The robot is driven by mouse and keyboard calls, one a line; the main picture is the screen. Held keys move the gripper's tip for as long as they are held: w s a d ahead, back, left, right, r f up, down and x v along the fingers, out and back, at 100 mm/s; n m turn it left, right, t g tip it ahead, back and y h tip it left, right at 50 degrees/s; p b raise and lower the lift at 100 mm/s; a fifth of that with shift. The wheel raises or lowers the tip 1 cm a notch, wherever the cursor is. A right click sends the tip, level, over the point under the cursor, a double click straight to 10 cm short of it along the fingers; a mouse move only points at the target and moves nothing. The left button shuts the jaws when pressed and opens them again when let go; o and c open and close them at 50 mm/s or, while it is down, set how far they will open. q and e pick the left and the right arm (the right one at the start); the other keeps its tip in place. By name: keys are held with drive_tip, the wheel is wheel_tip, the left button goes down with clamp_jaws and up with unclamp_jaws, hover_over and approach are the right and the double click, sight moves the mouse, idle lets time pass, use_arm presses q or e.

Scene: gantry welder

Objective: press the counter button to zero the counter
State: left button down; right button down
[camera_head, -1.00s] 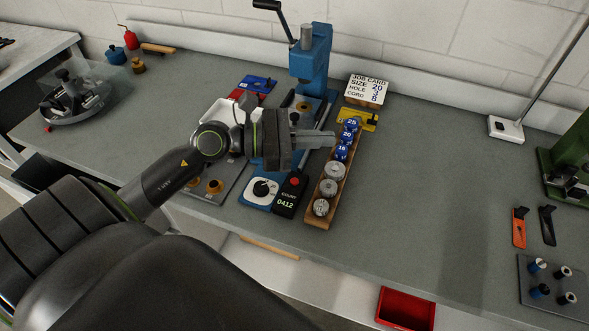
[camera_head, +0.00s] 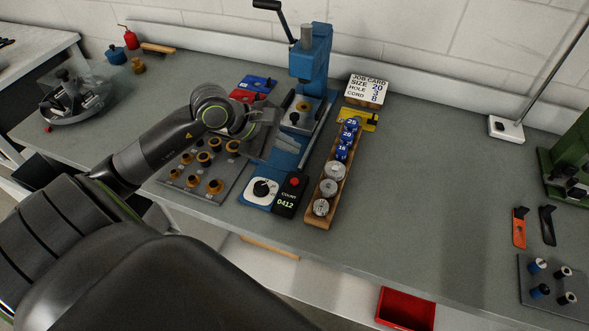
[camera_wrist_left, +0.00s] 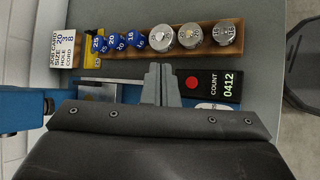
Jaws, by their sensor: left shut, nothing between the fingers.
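The counter (camera_head: 287,202) is a black box reading 0412, with a red button (camera_head: 295,181) on its upper part. It stands on the bench beside a white dial on a blue base. In the left wrist view the counter (camera_wrist_left: 224,88) lies right of the fingers, with its red button (camera_wrist_left: 191,82) facing up and uncovered. My left gripper (camera_head: 292,149) is shut and empty, beyond the counter and near the blue press base. Its fingertips also show in the left wrist view (camera_wrist_left: 160,70), apart from the button. My right gripper is not in view.
A wooden rack (camera_head: 318,211) with blue and metal cylinders stands right of the counter. The blue press (camera_head: 312,58) stands behind. A plate with brass-coloured pieces (camera_head: 191,196) lies to the left.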

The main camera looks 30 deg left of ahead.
sight(295, 182)
use_arm(q)
wheel_tip(295, 182, down, 8)
drive_tip(key=b, duration=0.5)
drive_tip(key=shift+f+b, duration=0.1)
drive_tip(key=shift+b, duration=0.25)
drive_tip(key=shift+f+b, duration=0.3)
drive_tip(key=shift+b, duration=0.1)
idle(1.4)
drive_tip(key=shift+f+b, duration=0.4)
drive_tip(key=shift+b, duration=0.35)
drive_tip(key=shift+f+b, duration=0.5)
drive_tip(key=shift+b, duration=0.15)
idle(0.4)
drive_tip(key=shift+r, duration=0.1)
drive_tip(key=shift+r+p, duration=0.35)
drive_tip(key=shift+r, duration=0.45)
